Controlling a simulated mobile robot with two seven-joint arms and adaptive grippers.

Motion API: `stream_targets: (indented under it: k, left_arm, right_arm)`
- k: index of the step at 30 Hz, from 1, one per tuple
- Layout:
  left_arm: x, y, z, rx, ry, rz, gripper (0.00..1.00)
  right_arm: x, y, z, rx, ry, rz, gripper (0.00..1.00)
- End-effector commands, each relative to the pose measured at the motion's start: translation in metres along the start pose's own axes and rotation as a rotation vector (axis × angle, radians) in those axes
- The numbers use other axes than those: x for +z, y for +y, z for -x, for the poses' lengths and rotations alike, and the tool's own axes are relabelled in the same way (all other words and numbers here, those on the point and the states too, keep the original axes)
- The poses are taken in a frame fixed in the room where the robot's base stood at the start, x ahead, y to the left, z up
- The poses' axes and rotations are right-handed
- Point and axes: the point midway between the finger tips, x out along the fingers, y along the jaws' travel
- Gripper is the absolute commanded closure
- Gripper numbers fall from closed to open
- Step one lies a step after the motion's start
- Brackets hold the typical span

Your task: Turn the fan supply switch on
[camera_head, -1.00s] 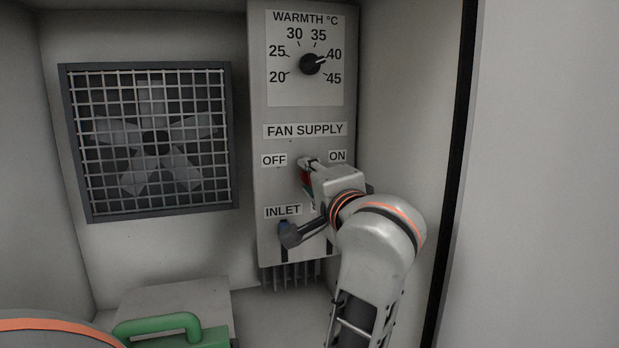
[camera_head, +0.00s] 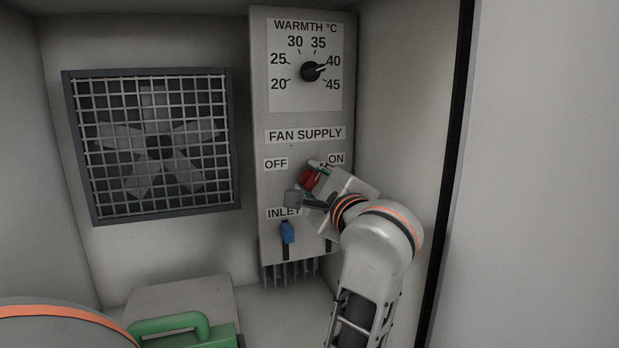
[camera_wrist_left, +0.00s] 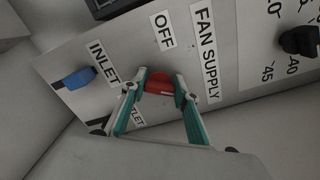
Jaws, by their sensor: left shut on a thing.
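The red fan supply switch (camera_head: 310,179) sits on the grey control panel below the FAN SUPPLY label, between OFF on the left and ON on the right. Its visible handle leans up and to the right in the head view. My left gripper (camera_head: 318,170) is shut on this switch and partly hides it. In the left wrist view the red switch (camera_wrist_left: 159,85) lies between the teal fingers of my left gripper (camera_wrist_left: 161,78). My right gripper is not in view.
A blue inlet lever (camera_head: 287,232) is just below the left gripper. A black warmth dial (camera_head: 311,71) is higher on the panel, pointing near 40. A caged fan (camera_head: 155,145) is at left. A green handle (camera_head: 175,324) is at the bottom. A wall stands close on the right.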

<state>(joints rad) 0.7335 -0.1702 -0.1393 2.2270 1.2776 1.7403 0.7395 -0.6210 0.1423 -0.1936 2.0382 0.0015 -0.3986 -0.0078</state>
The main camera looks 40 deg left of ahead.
Motion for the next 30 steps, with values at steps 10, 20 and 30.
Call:
stream_targets:
  k: [10, 20, 30]
  left_arm:
    - [-0.0006, 0.0003, 0.0000, 0.000, 0.001, -0.036, 0.92]
    - [-0.0007, 0.0004, 0.0000, 0.001, 0.001, -0.035, 0.53]
    - [0.0001, -0.0006, 0.0000, 0.000, 0.000, -0.034, 0.53]
  right_arm:
    - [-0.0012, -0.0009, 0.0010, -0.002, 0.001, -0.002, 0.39]
    - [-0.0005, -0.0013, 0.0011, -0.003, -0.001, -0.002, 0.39]
    - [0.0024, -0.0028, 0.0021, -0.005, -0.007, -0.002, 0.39]
